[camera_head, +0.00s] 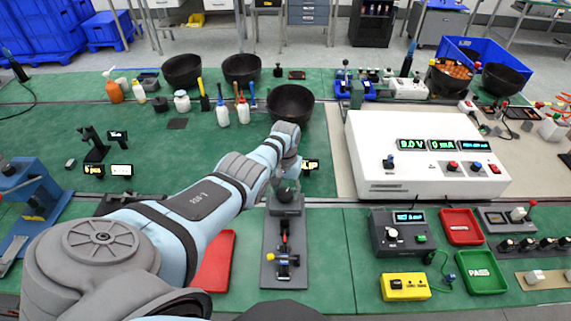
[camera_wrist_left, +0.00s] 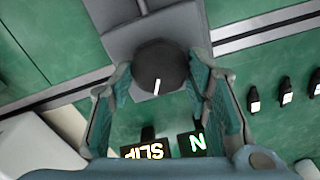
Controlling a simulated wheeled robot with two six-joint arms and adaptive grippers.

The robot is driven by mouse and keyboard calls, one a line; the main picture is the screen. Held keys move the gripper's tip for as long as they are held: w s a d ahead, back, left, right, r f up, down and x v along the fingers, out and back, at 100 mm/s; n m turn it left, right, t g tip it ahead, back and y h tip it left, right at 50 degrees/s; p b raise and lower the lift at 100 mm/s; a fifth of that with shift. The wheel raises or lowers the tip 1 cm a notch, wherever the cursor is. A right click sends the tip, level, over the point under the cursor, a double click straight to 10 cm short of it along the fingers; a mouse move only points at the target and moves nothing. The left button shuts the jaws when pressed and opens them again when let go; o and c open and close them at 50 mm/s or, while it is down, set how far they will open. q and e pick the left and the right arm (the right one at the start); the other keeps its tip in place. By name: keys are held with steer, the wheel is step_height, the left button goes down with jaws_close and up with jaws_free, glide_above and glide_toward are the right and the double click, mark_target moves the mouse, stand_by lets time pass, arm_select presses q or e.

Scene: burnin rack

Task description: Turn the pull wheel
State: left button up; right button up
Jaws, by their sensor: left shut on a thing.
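The pull wheel is a dark round knob (camera_wrist_left: 160,62) with a white mark on its face. It sits on a grey fixture (camera_head: 285,242) standing on the green bench, just right of centre. My left gripper (camera_head: 287,183) reaches over the far end of this fixture from the left. In the left wrist view the two fingers lie on either side of the wheel, shut on it. In the head view the gripper and wrist partly cover the wheel. My right gripper is in neither view.
Small lit displays, one reading SLIP (camera_wrist_left: 142,151), stand by the wheel. A black bowl (camera_head: 291,103) is behind. A white instrument box (camera_head: 375,165) stands right. A red tray (camera_head: 215,262) lies left of the fixture, partly behind my arm. Green bench between fixture and controller (camera_head: 402,232) is clear.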

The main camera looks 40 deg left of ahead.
mark_target(285, 191)
arm_select(q)
steer(key=n, duration=0.5)
steer(key=shift+a+n+p, duration=0.15)
steer(key=shift+n+p, duration=0.15)
steer(key=shift+r, duration=0.1)
stand_by(0.3)
steer(key=o, duration=0.9)
steer(key=shift+o, duration=1.3)
steer(key=shift+w, duration=0.1)
step_height(285, 191, up, 12)
steer(key=shift+a+f, duration=0.1)
steer(key=shift+f, duration=0.1)
